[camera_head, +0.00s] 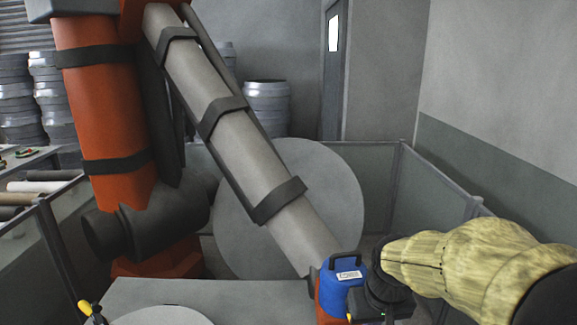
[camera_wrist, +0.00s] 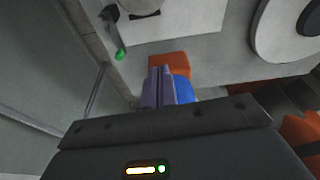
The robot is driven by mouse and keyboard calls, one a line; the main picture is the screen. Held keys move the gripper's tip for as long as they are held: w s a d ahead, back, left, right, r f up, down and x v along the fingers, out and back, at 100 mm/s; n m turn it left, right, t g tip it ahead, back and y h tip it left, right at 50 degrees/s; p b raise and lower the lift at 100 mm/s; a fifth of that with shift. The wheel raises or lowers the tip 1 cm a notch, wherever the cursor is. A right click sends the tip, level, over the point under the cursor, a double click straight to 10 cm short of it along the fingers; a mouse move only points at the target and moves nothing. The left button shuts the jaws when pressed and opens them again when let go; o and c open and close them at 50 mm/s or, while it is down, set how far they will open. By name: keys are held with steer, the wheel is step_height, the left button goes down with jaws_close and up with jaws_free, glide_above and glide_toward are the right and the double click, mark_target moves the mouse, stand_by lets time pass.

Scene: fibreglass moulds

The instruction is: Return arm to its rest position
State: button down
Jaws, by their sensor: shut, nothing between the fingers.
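My gripper (camera_wrist: 160,72) shows in the wrist view with its two narrow grey-purple fingers side by side and shut, nothing held between them. A blue part and an orange block (camera_wrist: 169,63) show just beyond the fingertips; I cannot tell whether the fingers touch them. In the head view a dark housing with a small light sits low, right of the blue part (camera_head: 339,292), which has a black handle and a white label. A pale yellow cloth-like sleeve (camera_head: 470,262) enters from the right and meets a black joint. The fingers cannot be made out in the head view.
A large orange machine (camera_head: 105,110) carries a long grey beam (camera_head: 235,140) slanting down to the blue part. A big grey disc (camera_head: 325,185) stands behind. Low grey panels (camera_head: 435,190) fence the area. Stacked grey drums (camera_head: 267,105) are at the back, a workbench at left.

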steer(key=shift+m, duration=0.4)
steer(key=s+f, duration=0.2)
steer(key=s+a+f, duration=0.1)
steer(key=s+f, duration=0.1)
steer(key=f, duration=0.1)
steer(key=s+f, duration=0.2)
steer(key=f, duration=0.1)
steer(key=shift+a, duration=0.15)
stand_by(4.2)
